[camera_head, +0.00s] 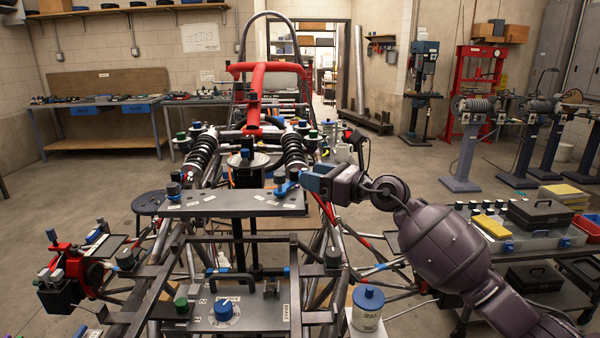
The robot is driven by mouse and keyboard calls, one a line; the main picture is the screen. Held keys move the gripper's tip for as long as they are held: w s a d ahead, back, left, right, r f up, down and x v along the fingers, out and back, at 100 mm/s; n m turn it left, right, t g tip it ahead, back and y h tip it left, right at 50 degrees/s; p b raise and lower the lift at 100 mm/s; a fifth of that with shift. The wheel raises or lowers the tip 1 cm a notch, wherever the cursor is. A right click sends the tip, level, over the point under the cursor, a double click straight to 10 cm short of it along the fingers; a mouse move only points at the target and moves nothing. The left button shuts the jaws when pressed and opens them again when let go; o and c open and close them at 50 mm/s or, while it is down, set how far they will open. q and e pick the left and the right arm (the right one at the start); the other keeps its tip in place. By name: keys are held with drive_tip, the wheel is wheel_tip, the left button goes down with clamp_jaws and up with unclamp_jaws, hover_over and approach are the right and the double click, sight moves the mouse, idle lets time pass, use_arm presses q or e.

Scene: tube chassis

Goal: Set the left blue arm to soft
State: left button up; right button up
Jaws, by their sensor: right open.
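A dark grey plate (235,203) with small white labels lies across the chassis. At its left end stands a dark knob (173,188) with a small bit of blue at its base, which looks like the left blue arm; the way it points is too small to tell. At the plate's right end a blue arm (287,187) with a dark knob shows clearly. My right gripper (305,181) comes in from the right, open, with its tips close beside this right blue arm; whether they touch it I cannot tell. The label words are unreadable. My left gripper is not in view.
Red and black tubes of the chassis (265,68) rise behind the plate. A lower panel with a blue dial (223,309) lies in front. A white can with a blue lid (368,309) stands at the lower right. A tool cart (520,235) stands further right.

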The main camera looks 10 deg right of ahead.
sight(292, 177)
drive_tip(key=shift+x, duration=2.1)
drive_tip(key=shift+d, duration=0.1)
clamp_jaws()
